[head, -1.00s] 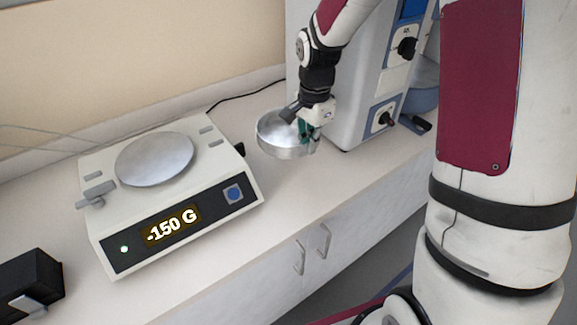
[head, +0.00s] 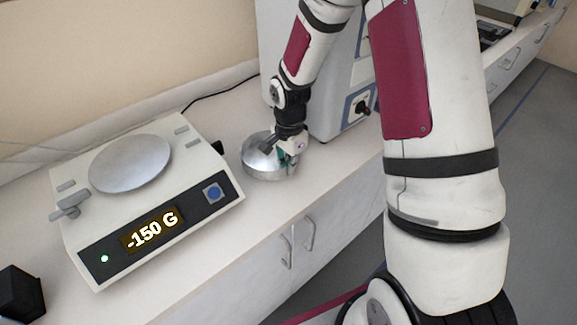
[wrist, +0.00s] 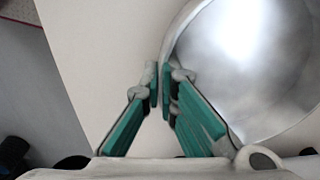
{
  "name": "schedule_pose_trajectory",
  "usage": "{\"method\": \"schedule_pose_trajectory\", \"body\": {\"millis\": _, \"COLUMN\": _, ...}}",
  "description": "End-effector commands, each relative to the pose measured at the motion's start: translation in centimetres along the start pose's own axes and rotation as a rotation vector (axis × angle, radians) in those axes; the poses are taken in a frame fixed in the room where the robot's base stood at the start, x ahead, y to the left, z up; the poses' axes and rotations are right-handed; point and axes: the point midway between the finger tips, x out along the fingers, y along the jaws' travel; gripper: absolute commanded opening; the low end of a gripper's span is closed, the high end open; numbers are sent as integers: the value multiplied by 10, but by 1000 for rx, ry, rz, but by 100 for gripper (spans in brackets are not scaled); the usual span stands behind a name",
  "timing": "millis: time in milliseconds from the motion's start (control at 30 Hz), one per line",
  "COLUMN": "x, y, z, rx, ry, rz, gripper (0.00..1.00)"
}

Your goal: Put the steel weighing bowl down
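The steel weighing bowl (head: 262,160) is at the counter between the scale and the large machine. It looks upright and at or very near the counter top; I cannot tell whether it touches. My gripper (head: 288,160) is at the bowl's right rim in the head view. In the wrist view, the green-padded fingers of my gripper (wrist: 161,92) are close together on the rim of the bowl (wrist: 245,60), one pad on each side of its wall. The bowl's far side is cut off in the wrist view.
A scale (head: 75,220) with a round pan stands on the left and reads -150 G. A machine (head: 335,100) with knobs stands behind my gripper. A black box (head: 20,292) sits at lower left. Bare counter (head: 215,115) lies between scale and machine, and its front edge is close.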

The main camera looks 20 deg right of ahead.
Motion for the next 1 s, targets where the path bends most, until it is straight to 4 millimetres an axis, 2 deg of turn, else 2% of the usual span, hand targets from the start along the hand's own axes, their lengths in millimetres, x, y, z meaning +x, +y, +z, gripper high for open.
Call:
{"method": "schedule_pose_trajectory", "body": {"millis": 300, "x": 3, "y": -1, "z": 0, "rx": 0, "ry": 1, "rz": -1, "gripper": 0}}
{"method": "schedule_pose_trajectory", "body": {"millis": 400, "x": 2, "y": 0, "z": 0, "rx": 1, "ry": 0, "rz": -1, "gripper": 24}}
{"method": "schedule_pose_trajectory", "body": {"millis": 767, "x": 0, "y": 0, "z": 0, "rx": 0, "ry": 0, "rz": -1, "gripper": 25}}
{"method": "schedule_pose_trajectory", "body": {"millis": 867, "x": -9, "y": -1, "z": 0, "rx": 1, "ry": 2, "rz": -4, "gripper": 25}}
{"method": "schedule_pose_trajectory", "body": {"millis": 1000, "x": -34, "y": -2, "z": -1, "rx": 2, "ry": 3, "rz": -6, "gripper": 25}}
